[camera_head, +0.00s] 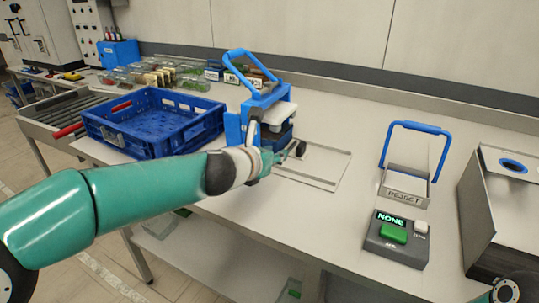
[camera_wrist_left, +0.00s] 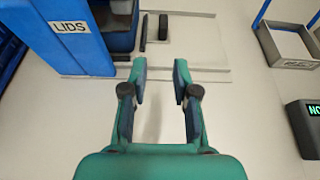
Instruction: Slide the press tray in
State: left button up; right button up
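The blue press (camera_head: 278,132), with a pale block on top, stands mid-table and is partly hidden behind my left arm. A flat pale plate with rails (camera_head: 325,168) extends to its right; it also shows in the left wrist view (camera_wrist_left: 200,45). A small black upright piece (camera_head: 300,149) stands at the plate; I cannot tell whether it is the tray's handle. My left gripper (camera_head: 285,154) is open and empty, low at the plate's near edge. In the left wrist view its fingertips (camera_wrist_left: 161,68) point toward the black piece (camera_wrist_left: 164,27), apart from it.
A blue holder marked LIDS (camera_wrist_left: 78,35) stands left of the gripper. A blue crate (camera_head: 150,125) sits at the left by a roller conveyor (camera_head: 55,112). The REJECT bin (camera_head: 404,195) and a button box (camera_head: 397,248) are at the right. The tabletop between is clear.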

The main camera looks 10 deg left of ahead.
pick_arm(q)
jog(key=shift+v, duration=0.95)
jog(key=shift+r, duration=0.1)
